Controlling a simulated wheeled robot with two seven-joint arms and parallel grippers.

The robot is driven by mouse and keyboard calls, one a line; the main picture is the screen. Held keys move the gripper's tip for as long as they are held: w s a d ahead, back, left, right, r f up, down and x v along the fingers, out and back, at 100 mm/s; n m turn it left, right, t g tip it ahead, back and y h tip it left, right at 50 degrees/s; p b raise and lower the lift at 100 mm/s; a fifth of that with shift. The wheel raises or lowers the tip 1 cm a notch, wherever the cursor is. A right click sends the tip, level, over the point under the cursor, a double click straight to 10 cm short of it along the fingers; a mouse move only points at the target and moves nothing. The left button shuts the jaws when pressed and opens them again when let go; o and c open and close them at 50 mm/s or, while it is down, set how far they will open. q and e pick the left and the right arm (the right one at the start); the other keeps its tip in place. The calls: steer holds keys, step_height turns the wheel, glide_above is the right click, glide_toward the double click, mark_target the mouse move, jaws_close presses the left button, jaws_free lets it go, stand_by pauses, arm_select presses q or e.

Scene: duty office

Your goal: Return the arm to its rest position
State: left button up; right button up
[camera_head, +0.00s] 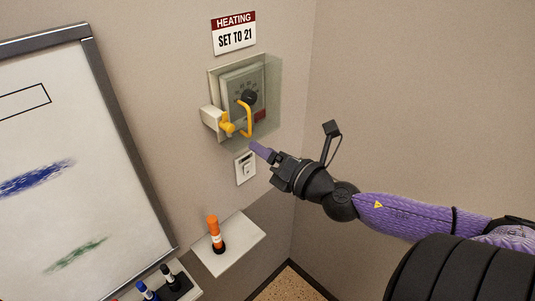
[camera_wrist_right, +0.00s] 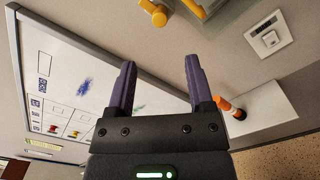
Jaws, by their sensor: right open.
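My right arm reaches in from the right in the head view, with its gripper (camera_head: 262,152) just in front of the wall, below the heating control box. In the right wrist view the two purple fingers of the right gripper (camera_wrist_right: 159,88) stand apart with nothing between them. The heating control (camera_head: 243,92) is a grey box with a black dial, under a clear cover, with a yellow handle (camera_head: 247,118) in front. The gripper is below the handle and appears apart from it. My left gripper is in neither view.
A white switch (camera_head: 245,168) is on the wall close to the gripper. A small white shelf (camera_head: 240,254) holds an orange marker-like object (camera_head: 213,231). A whiteboard (camera_head: 100,150) hangs at the left, with several pens below. A sign (camera_head: 233,34) reads "SET TO 21". The right wall area is clear.

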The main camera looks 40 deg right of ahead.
stand_by(0.4)
steer(key=s+d+f+m+g+h+b, duration=0.25)
steer(key=f+m+b, duration=0.25)
steer(key=f, duration=0.9)
steer(key=s+d+f+m+g+h+b, duration=0.1)
steer(key=s+d+f+m+g+b, duration=0.3)
steer(key=f, duration=1)
steer(key=s+d+f+m+g+h+b, duration=0.2)
steer(key=s+f+m+b, duration=0.25)
steer(key=f, duration=0.95)
steer(key=s+a+f+m+g+y+b, duration=0.1)
steer(key=s+a+f+m+g+b, duration=0.2)
steer(key=f, duration=0.4)
steer(key=s+a+f+m+g+b, duration=0.1)
steer(key=s+a+f+m+b, duration=0.15)
steer(key=s+f, duration=0.35)
steer(key=s+a+f+m+g+y+b, duration=0.1)
steer(key=s+a+f+m+b, duration=0.15)
steer(key=f, duration=0.55)
steer(key=s+a+f+m+g+y+b, duration=0.2)
steer(key=s+a+f+m+g+b, duration=0.2)
steer(key=s+a+f, duration=0.6)
steer(key=shift+s+a+b, duration=0.8)
steer(key=shift+a+b, duration=0.05)
steer(key=shift+a, duration=0.15)
